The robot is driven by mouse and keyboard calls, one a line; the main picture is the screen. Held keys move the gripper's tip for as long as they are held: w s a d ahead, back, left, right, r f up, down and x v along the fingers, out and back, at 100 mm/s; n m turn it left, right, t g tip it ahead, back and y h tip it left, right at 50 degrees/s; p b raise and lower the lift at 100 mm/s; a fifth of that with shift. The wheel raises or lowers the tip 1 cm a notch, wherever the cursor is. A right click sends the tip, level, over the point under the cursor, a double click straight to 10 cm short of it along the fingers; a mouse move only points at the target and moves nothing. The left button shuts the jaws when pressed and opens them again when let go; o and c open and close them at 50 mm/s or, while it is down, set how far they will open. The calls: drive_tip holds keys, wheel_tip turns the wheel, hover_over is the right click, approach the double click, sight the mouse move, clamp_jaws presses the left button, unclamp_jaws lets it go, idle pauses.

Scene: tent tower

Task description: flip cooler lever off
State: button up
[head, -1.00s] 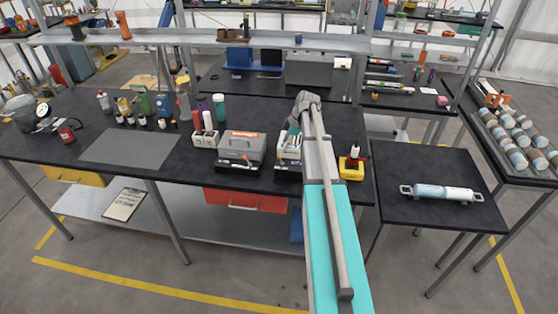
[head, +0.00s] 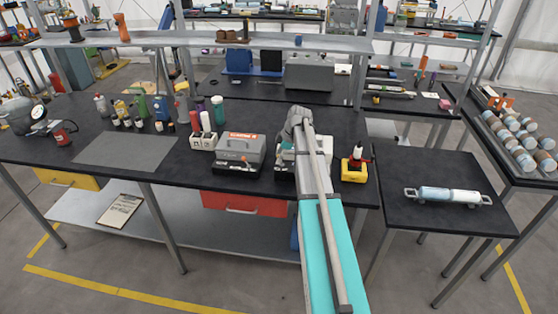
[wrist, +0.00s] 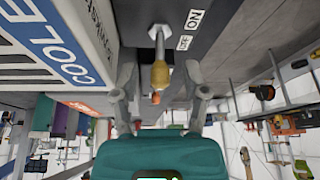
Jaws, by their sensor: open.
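The cooler (wrist: 50,50) fills the left of the wrist view, with a blue COOLER label on a white face. In the head view the cooler (head: 284,158) stands on the bench, mostly hidden behind my arm. The lever (wrist: 160,72) has a tan-yellow grip on a metal pivot and points down in the wrist picture. An ON label (wrist: 194,19) and an OFF label (wrist: 184,42) lie right of the pivot. My gripper (wrist: 160,84) is open, one finger on each side of the lever, with visible gaps. Its head-view outline (head: 297,118) is at the cooler; its fingers are hidden there.
A grey toolbox (head: 240,150) stands close left of the cooler, with a white bottle holder (head: 203,142) beyond. A yellow box (head: 355,170) with a red-topped item stands to the right. A metal shelf (head: 200,40) runs above the bench's rear. The grey mat (head: 125,150) is clear.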

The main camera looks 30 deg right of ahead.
drive_tip(key=shift+f, duration=0.1)
drive_tip(key=shift+c, duration=0.2)
clamp_jaws()
drive_tip(key=shift+a, duration=0.15)
drive_tip(key=shift+w+a+f+g+h+p, duration=0.15)
drive_tip(key=shift+g+h, duration=0.15)
drive_tip(key=shift+h, duration=0.2)
drive_tip(key=shift+w+a+g+h+p, duration=0.15)
drive_tip(key=shift+g+h, duration=0.15)
drive_tip(key=shift+h, duration=0.2)
drive_tip(key=shift+s+d, duration=0.1)
drive_tip(key=shift+o, duration=0.2)
unclamp_jaws()
drive_tip(key=shift+d+y, duration=0.1)
drive_tip(key=shift+y, duration=0.2)
